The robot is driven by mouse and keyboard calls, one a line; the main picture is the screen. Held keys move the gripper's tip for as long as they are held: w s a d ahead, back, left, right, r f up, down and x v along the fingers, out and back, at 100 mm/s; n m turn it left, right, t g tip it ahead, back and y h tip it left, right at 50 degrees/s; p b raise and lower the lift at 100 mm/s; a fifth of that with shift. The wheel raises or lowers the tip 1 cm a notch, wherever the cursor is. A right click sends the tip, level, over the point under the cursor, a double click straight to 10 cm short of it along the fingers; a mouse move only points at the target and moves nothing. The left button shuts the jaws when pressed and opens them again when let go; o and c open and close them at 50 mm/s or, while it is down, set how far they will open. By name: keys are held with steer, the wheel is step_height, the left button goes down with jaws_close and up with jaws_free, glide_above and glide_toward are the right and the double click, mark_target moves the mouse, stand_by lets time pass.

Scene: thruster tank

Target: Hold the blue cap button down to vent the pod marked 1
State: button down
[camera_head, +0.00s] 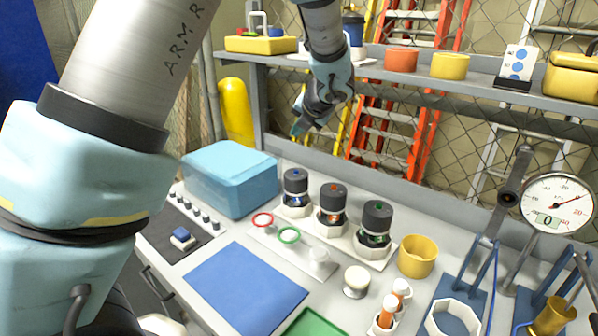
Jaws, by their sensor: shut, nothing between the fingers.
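Three dark pods stand upright in white holders on the bench. The left pod (295,188) has a blue cap button (294,173) on top, the middle pod (332,203) an orange-red one, the right pod (376,219) a green one. I cannot read a number on any pod. My gripper (301,127) is shut and empty, in the air above the left pod and apart from it in the picture. My wrist partly hides the fingers.
A light-blue box (231,180) stands left of the pods. A dark panel (165,242) with a blue block lies at left. Red (262,220) and green (288,235) rings lie in front. A yellow cup (417,256) stands right. A gauge (557,203) shows 0. A shelf (480,76) runs behind.

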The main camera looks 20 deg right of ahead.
steer(key=shift+f, duration=0.15)
steer(key=b, duration=0.7)
glide_above(296, 172)
steer(key=f, duration=0.6)
steer(key=shift+s+f, duration=0.15)
steer(key=shift+s, duration=0.2)
steer(key=shift+f+b, duration=0.75)
steer(key=shift+f, duration=0.4)
steer(key=shift+f, duration=0.15)
steer(key=shift+f, duration=0.25)
steer(key=shift+f+b, duration=0.35)
steer(key=shift+f, duration=0.1)
stand_by(0.7)
stand_by(3.1)
steer(key=shift+r+p, duration=0.9)
steer(key=shift+p, duration=0.15)
